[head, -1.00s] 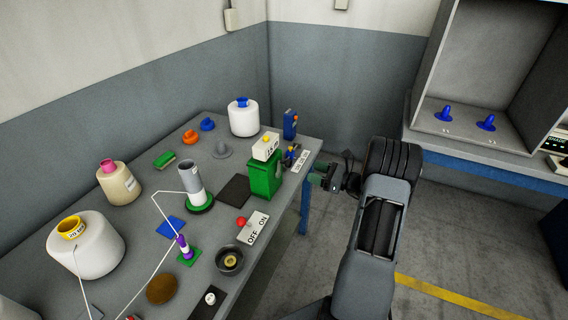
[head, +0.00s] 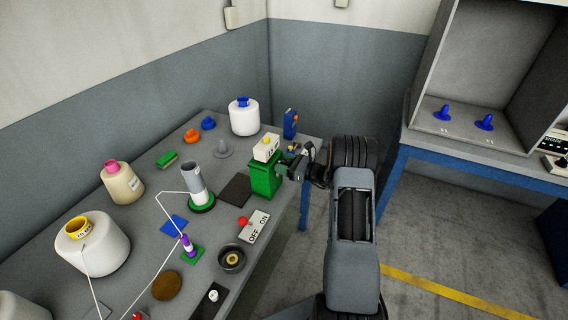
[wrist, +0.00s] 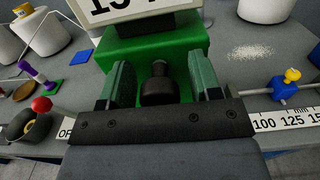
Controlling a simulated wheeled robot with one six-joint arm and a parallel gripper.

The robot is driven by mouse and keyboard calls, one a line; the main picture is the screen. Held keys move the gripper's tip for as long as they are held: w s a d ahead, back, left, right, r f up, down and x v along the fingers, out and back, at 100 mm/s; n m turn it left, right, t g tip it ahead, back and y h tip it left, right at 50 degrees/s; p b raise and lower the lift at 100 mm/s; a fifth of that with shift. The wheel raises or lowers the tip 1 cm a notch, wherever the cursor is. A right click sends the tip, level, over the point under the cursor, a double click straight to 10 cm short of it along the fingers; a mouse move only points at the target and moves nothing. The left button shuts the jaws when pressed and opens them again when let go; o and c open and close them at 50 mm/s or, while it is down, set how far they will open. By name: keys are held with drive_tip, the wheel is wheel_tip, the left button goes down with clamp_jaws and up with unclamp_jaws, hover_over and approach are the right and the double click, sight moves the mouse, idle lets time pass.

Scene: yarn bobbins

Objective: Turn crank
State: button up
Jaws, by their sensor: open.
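The green box (head: 265,178) with a white display on top stands at the right end of the table. In the wrist view the green box (wrist: 150,50) fills the middle ahead of my gripper. A dark round knob with a short stem, seemingly the crank (wrist: 157,90), shows in front of its green face. My gripper (wrist: 162,80) is open, with one green finger on each side of the crank. I cannot tell whether the fingers touch it. In the head view my gripper (head: 289,166) is close to the box's right side and hides the crank.
A scale ruler (wrist: 285,120) with a blue and yellow slider (wrist: 290,78) lies right of the gripper. An OFF/ON switch panel (head: 254,227) with a red knob lies nearer me. Bobbins, including a white one (head: 243,117), stand on the table. The floor right of my arm is clear.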

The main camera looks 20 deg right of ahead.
clamp_jaws()
idle(0.5)
